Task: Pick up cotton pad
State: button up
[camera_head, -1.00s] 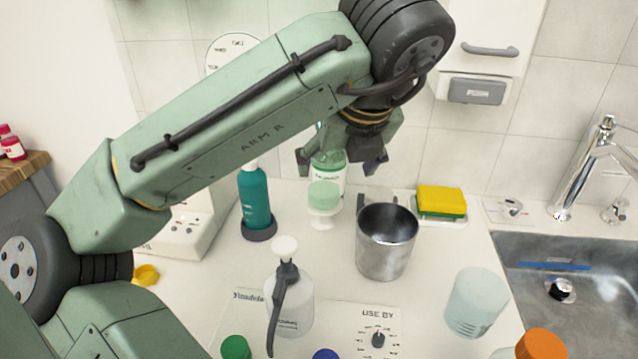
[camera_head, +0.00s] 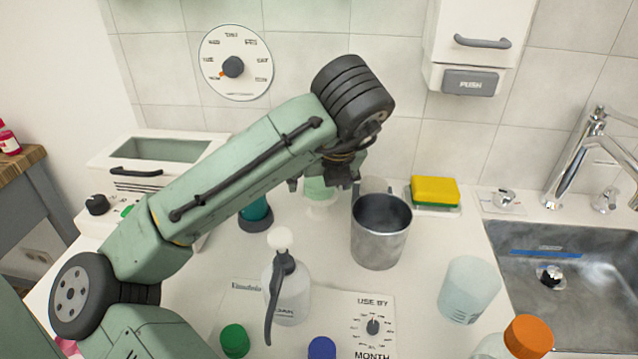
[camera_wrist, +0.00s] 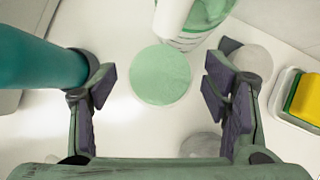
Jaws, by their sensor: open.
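A pale green round thing, which I take to be the cotton pad (camera_wrist: 160,75), lies between and below my fingers in the wrist view. In the head view the green thing (camera_head: 317,190) sits on a small white stand (camera_head: 322,209), partly hidden by my gripper (camera_head: 320,183). My gripper (camera_wrist: 159,86) is open in the wrist view, with dark purple finger pads left and right of the green disc. I see no contact. I cannot tell the height gap.
A teal bottle (camera_wrist: 38,57) stands close to my left finger. A white and green bottle (camera_wrist: 190,22) stands just behind the disc. The sink (camera_head: 590,330) is at right.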

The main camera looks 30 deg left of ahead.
aim_at(320, 183)
jog(key=shift+c, duration=0.6)
jog(key=c, duration=0.7)
jog(key=shift+r, duration=0.1)
jog(key=shift+r, duration=0.55)
notch_tip(320, 183, up, 6)
jog(key=s+d+b, duration=0.1)
jog(key=s+d, duration=0.3)
jog(key=s+d+b, duration=0.1)
jog(key=s+d, duration=0.3)
jog(key=d, duration=0.1)
jog(key=s+d, duration=0.4)
jog(key=shift+d+f+b, duration=0.15)
jog(key=shift+d+b, duration=0.1)
jog(key=shift+b, duration=0.15)
